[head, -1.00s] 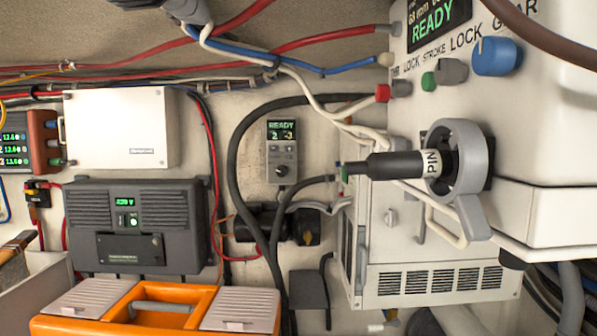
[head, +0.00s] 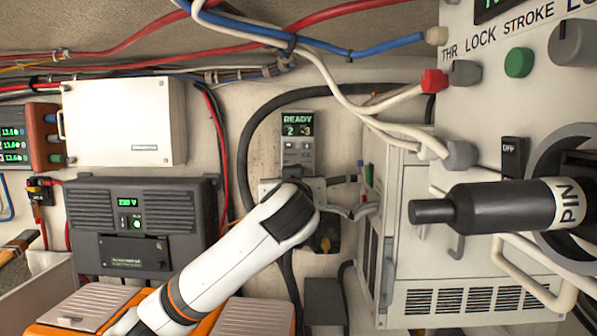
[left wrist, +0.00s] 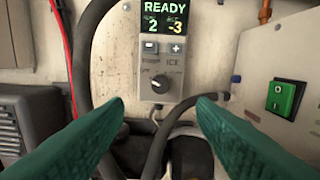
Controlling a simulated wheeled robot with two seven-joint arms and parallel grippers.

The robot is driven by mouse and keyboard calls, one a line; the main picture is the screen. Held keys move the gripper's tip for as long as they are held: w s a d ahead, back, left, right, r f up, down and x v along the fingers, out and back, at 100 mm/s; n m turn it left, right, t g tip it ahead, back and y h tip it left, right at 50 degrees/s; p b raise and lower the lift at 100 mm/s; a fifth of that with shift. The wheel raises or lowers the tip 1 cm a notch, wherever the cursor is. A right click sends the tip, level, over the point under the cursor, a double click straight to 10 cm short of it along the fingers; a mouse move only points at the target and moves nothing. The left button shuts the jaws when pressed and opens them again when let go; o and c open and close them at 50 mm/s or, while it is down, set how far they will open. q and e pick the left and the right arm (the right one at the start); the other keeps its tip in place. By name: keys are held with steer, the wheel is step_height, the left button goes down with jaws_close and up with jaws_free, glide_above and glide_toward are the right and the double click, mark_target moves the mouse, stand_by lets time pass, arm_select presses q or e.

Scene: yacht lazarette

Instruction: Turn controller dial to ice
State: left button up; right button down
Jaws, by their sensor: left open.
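The controller (head: 298,135) is a grey box on the back wall with a lit display reading READY, 2 and -3. In the left wrist view the controller (left wrist: 160,50) shows two small buttons and, below them, a dark round dial (left wrist: 160,83). The word ICE is printed to the upper right of the dial; I cannot tell exactly where the dial points. My left gripper (left wrist: 160,100) is open, its teal fingers on either side below the dial, apart from it. In the head view my left arm hides the dial and the fingertips. My right gripper is not in view.
A black handle marked PIN (head: 490,206) juts out at the right. A white vented cabinet (head: 450,275) stands right of the controller, with a green switch (left wrist: 284,97). A dark inverter (head: 140,225) is at left, an orange toolbox (head: 200,322) below. Cables surround the controller.

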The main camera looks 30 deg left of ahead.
arm_select(q)
steer(key=p+x, duration=0.5)
steer(key=x, duration=0.6)
steer(key=shift+w, duration=0.2)
steer(key=shift+f, duration=0.1)
steer(key=c, duration=1)
steer(key=shift+d+f+m+p, duration=0.1)
steer(key=shift+m+p, duration=0.2)
steer(key=shift+m, duration=4.1)
steer(key=shift+d+m+p, duration=0.1)
steer(key=shift+m+p, duration=0.2)
steer(key=shift+m, duration=4.1)
